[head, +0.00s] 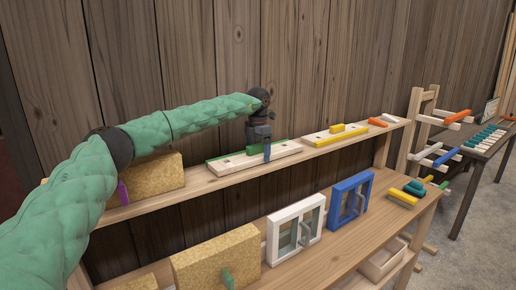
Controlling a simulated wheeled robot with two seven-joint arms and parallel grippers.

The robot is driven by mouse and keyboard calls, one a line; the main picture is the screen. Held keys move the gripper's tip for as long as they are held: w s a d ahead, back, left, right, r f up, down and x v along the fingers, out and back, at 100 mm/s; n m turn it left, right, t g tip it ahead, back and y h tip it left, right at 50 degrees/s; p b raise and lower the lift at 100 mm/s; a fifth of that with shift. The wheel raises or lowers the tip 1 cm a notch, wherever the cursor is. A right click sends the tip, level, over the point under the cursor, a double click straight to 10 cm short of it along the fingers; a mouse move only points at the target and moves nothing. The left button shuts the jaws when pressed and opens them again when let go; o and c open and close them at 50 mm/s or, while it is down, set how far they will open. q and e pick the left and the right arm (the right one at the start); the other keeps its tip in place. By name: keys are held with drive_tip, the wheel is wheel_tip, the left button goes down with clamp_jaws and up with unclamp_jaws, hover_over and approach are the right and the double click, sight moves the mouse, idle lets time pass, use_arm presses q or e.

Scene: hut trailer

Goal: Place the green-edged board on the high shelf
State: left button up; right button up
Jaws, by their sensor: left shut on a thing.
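The green-edged board (229,163) is a pale wooden board with a green strip along its edge. My left gripper (266,152) reaches in from the left and points down, shut on the board's green part. The jaws hide a small piece of the board. My right gripper is not in view.
A yellow-edged board (334,135) lies to the right on the high shelf, and a cork block (155,178) stands to the left. Below, a white-framed window (295,230) and a blue-framed window (350,201) stand on the lower shelf (335,245). A wooden rack (414,130) stands at right.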

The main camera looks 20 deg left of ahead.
use_arm(q)
drive_tip(key=shift+w+d+f, duration=0.1)
drive_tip(key=shift+f, duration=0.05)
drive_tip(key=o, duration=1.1)
drive_tip(key=shift+f, duration=0.1)
